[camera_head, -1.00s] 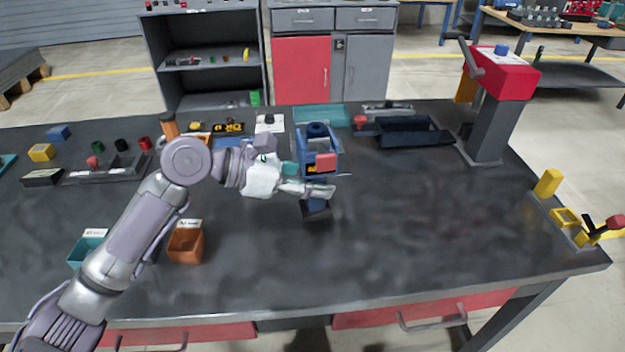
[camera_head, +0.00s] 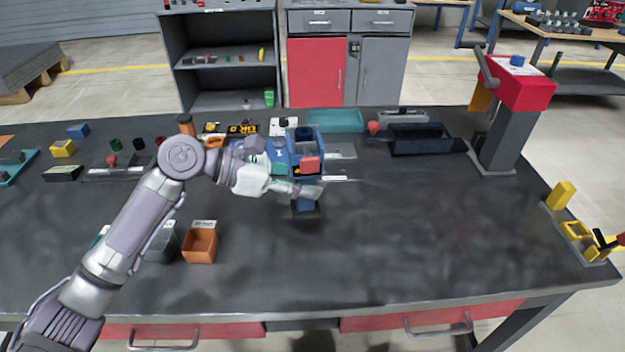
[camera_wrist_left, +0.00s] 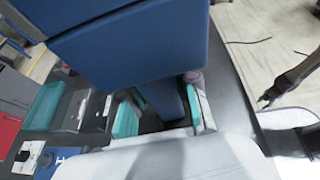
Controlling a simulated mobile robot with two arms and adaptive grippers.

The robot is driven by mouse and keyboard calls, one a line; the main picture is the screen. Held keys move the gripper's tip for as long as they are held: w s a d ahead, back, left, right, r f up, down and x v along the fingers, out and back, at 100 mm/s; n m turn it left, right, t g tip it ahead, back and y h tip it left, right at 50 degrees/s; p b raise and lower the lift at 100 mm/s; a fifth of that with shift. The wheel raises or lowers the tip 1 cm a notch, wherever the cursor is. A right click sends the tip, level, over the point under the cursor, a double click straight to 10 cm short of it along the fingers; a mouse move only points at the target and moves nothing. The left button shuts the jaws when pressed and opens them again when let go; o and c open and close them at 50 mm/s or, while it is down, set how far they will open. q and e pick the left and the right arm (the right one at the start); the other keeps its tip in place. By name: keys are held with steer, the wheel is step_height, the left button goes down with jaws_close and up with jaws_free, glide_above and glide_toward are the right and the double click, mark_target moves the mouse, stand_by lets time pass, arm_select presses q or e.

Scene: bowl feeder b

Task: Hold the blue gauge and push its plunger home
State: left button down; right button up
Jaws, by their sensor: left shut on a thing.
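The blue gauge (camera_head: 295,161) stands roughly upright in the middle of the bench in the head view. It has a wide upper body with a red block (camera_head: 310,165) on its near side and a narrower lower part with a dark foot. My left gripper (camera_head: 314,191) is shut on the narrow lower part. In the left wrist view the gauge body (camera_wrist_left: 130,40) fills the upper middle, and its narrow part runs between the two teal-padded fingers (camera_wrist_left: 163,110). I cannot tell whether the foot touches the bench or which part is the plunger.
A dark tray (camera_head: 420,144) and a red press (camera_head: 520,88) stand at the back right. An orange bin (camera_head: 201,244) is at front left. The bench right of the gauge is clear. A dark forked shape (camera_wrist_left: 285,85) in the wrist view may be my right gripper.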

arm_select(q)
steer(key=w+a+p, duration=0.2)
steer(key=w+a, duration=0.1)
steer(key=a, duration=0.3)
steer(key=shift+a+p, duration=0.3)
steer(key=shift+a, duration=0.05)
stand_by(0.7)
steer(key=shift+f, duration=0.3)
step_height(320, 180, down, 5)
steer(key=shift+f+b, duration=0.1)
steer(key=shift+b, duration=0.2)
stand_by(1.4)
steer(key=shift+f, duration=0.35)
steer(key=shift+f+b, duration=0.55)
steer(key=shift+f, duration=1.6)
